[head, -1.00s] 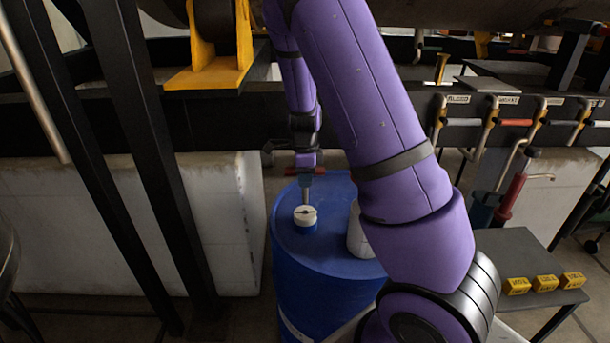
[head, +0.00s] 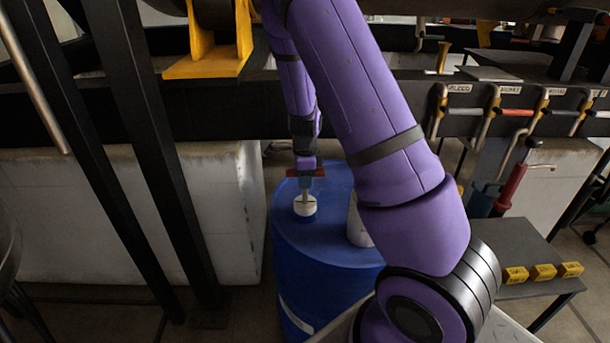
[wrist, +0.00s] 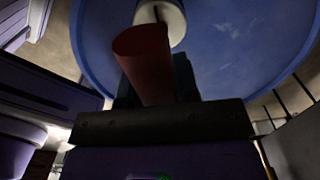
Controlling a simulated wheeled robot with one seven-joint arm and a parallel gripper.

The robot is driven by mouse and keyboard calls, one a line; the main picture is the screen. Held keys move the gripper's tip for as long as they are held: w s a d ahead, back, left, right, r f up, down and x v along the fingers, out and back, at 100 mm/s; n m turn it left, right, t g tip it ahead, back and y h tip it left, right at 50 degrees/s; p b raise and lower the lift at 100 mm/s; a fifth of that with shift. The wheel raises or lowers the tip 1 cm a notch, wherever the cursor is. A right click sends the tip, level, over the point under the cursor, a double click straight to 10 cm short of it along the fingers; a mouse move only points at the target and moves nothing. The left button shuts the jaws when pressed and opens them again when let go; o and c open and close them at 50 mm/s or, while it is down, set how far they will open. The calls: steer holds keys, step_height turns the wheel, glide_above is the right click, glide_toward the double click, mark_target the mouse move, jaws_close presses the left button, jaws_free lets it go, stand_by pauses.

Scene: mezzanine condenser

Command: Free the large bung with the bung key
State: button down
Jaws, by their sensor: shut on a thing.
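The large bung (head: 304,207) is a round white cap with a dark slot across it, on top of a blue drum (head: 325,236). It also shows at the top of the wrist view (wrist: 172,14). The bung key (head: 318,173) has a red cross handle and a pale shaft pointing down at the bung. My gripper (head: 306,177) is shut on the key's red handle above the bung. The red handle fills the middle of the wrist view (wrist: 143,58). The shaft's lower end meets the bung in the head view; I cannot tell how deeply it sits in the slot.
A white container (head: 358,226) stands on the drum, partly behind my arm. Black posts (head: 150,150) rise at the left. A dark beam and labelled hooks (head: 495,115) with tools lie behind. A grey bench (head: 505,245) with yellow blocks (head: 543,272) is at the right.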

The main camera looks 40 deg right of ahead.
steer(key=shift+f, duration=0.4)
steer(key=n, duration=0.3)
steer(key=shift+r, duration=0.1)
steer(key=n, duration=1.3)
steer(key=shift+r, duration=2.5)
